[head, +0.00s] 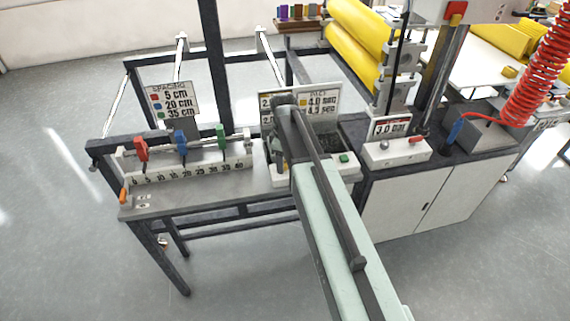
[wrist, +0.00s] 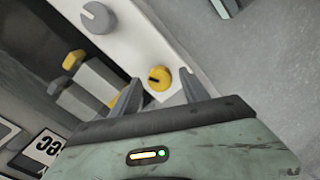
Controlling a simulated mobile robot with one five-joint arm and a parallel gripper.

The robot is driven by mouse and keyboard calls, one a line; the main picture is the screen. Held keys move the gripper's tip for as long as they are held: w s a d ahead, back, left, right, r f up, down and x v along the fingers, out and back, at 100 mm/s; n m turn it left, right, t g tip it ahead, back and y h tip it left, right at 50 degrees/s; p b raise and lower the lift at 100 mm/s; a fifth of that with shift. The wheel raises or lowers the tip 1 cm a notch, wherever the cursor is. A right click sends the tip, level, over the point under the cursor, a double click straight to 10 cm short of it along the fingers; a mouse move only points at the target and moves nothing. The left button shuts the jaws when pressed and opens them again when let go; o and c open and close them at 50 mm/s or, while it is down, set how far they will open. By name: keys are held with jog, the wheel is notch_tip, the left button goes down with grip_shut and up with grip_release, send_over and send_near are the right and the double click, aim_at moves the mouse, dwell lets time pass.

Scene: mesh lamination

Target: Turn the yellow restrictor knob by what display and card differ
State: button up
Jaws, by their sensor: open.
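The yellow restrictor knob (wrist: 158,78) is on a white panel in the wrist view. It is round, with a dark mark on its left side. My gripper (wrist: 160,83) is open, with one finger on each side of the knob in the picture; I cannot tell whether they touch it. In the head view my arm hides the knob. The white card (head: 322,104) behind my arm reads 4.0 sec and 4.5 sec at right; its left part is mostly covered. The display's reading is not visible.
A grey knob (wrist: 97,17) is on the same panel. A grey block (wrist: 88,90) with yellow parts lies beside it. In the head view, red, blue and green sliders (head: 181,143) stand left, and a box with a 3.0 sign (head: 390,128) right. The floor in front is clear.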

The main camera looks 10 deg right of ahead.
grip_shut()
jog(key=shift+d, duration=0.2)
jog(key=shift+a, duration=0.1)
jog(key=shift+m, duration=1.1)
jog(key=m, duration=1)
jog(key=shift+w, duration=0.1)
jog(key=shift+m, duration=1.8)
